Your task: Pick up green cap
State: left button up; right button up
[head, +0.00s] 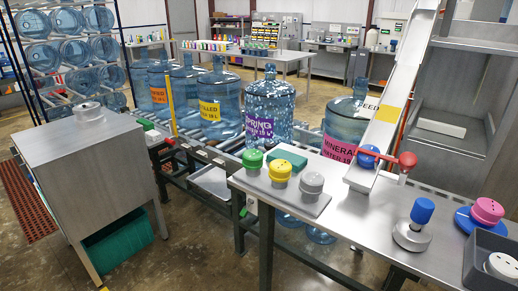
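The green cap (252,158) stands at the left end of a grey plate (312,207) on the front metal table. A yellow cap (280,169) and a grey cap (311,183) stand in a row to its right, on the same plate. The green cap looks upright, with its top and front side uncovered. Neither of my grippers is in view.
A sloping chute (398,85) with a blue cap (368,155) at its low end and a red lever (384,154) stands to the right. Behind are large jugs (268,108) on the conveyor. A blue-topped stamp-like tool (417,222) and pink cap (487,211) are farther right.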

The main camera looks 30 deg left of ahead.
aim_at(253, 160)
jog(key=u, duration=1.05)
